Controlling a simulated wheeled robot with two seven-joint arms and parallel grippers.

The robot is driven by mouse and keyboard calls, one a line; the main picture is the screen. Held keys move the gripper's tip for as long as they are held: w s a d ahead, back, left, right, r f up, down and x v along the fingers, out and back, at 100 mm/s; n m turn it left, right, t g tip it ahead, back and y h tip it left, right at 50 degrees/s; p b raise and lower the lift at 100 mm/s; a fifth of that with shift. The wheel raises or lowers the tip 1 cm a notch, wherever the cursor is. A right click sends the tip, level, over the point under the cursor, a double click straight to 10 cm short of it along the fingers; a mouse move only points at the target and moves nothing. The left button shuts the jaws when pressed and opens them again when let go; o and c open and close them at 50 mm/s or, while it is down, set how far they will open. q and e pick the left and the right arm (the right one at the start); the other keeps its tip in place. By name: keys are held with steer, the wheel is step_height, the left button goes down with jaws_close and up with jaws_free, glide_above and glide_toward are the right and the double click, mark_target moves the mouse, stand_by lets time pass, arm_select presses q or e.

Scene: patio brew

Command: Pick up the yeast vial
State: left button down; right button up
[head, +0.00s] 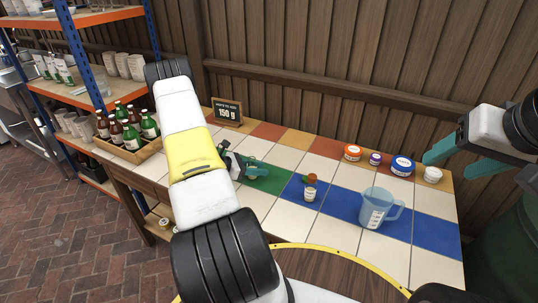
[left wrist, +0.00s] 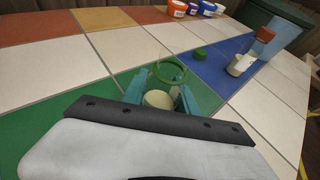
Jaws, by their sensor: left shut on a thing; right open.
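A loose green cap (left wrist: 201,53) lies on the blue tile beyond. My right gripper (head: 450,150) is open and empty, above the right end of the table.
A small orange-capped bottle (head: 310,191) and a clear measuring jug (head: 376,209) stand on the blue tiles. Several small tubs (head: 402,166) line the back right. A bottle crate (head: 128,151) and a sign (head: 227,112) are at the left. White tiles in front are clear.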

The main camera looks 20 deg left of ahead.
arm_select(q)
steer(key=shift+r, duration=0.1)
steer(key=shift+r, duration=1.75)
steer(key=s, duration=0.5)
steer(key=s+d+r, duration=0.1)
steer(key=s, duration=0.4)
steer(key=s+d, duration=0.1)
steer(key=s, duration=0.4)
steer(key=shift+s+d+r, duration=0.15)
steer(key=shift+s, duration=0.15)
steer(key=shift+s, duration=0.1)
